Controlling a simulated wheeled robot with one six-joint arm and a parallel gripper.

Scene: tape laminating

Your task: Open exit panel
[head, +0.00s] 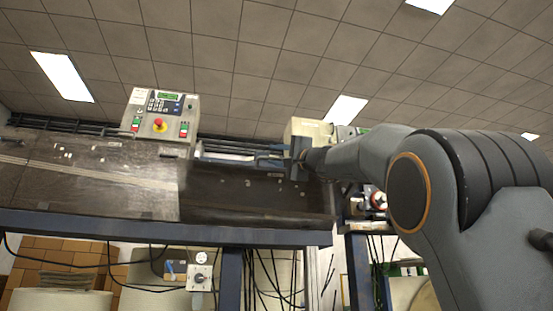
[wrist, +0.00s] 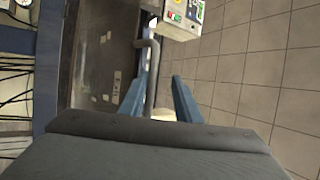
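The exit panel seems to be the dark, see-through cover (head: 255,197) at the right of the machine in the head view. It lies flat and looks closed. In the wrist view the panel (wrist: 100,55) is at the upper left, with a bent grey handle bar (wrist: 151,60) along its edge. My gripper (head: 275,156) is over the far right part of the panel. In the wrist view my gripper (wrist: 158,95) has its two blue fingers apart, with the lower end of the bar between them in the picture. I cannot tell whether they touch it.
A control box (head: 160,118) with a red emergency button stands behind the panels. A second, lighter cover (head: 100,180) lies to the left. A blue frame beam (head: 150,228) runs along the front. Cables hang below.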

